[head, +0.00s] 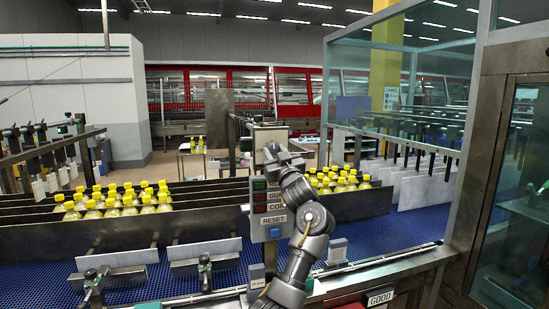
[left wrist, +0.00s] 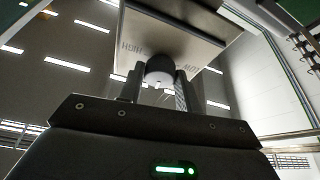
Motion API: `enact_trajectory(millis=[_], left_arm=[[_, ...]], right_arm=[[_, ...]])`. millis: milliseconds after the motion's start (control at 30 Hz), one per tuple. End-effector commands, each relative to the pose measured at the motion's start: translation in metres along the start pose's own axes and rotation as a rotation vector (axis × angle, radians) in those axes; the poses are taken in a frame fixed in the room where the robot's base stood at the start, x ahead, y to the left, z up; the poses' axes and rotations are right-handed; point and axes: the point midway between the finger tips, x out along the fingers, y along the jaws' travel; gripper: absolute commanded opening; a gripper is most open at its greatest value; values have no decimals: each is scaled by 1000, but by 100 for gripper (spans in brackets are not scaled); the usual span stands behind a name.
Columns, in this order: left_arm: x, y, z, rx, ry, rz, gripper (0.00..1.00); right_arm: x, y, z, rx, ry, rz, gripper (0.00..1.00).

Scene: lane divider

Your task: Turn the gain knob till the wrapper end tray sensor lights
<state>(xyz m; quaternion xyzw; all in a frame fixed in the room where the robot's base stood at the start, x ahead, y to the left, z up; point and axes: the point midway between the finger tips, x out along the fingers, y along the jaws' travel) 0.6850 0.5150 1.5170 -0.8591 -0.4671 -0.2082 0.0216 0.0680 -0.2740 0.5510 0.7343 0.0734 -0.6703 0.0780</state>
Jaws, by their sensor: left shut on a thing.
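The gain knob (left wrist: 159,66) is a dark round knob with a pale end, on a light panel (left wrist: 175,30) marked HIGH and LOW, upside down in the left wrist view. My left gripper (left wrist: 157,86) has a finger on each side of the knob and is shut on it. In the head view my left gripper (head: 271,153) is raised against a pale box (head: 268,130) on a post; the arm hides the knob there. I cannot pick out the tray sensor or its light. My right gripper is out of view.
A grey control box (head: 268,232) with a RESET label stands below my gripper, partly behind my arm. Yellow-capped bottles (head: 120,198) fill lanes between dark dividers (head: 190,205) on the blue conveyor (head: 40,268). A glass-walled frame (head: 478,120) closes the right side.

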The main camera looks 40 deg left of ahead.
Motion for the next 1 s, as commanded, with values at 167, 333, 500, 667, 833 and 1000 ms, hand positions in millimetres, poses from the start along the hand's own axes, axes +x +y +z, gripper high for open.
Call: enact_trajectory(millis=[167,333,500,667,833,1000], left_arm=[[-3,2,4,-142,-3,-55,11],[-2,4,3,-292,-3,-117,11],[-2,5,2,-433,-4,-176,11],[-1,7,0,-550,-5,-223,11],[0,7,-1,-646,-3,-265,11],[0,7,-1,-713,-3,-293,11]], right_arm=[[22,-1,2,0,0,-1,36],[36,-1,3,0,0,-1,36],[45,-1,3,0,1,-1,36],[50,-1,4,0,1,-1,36],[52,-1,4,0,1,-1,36],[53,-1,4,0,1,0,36]])
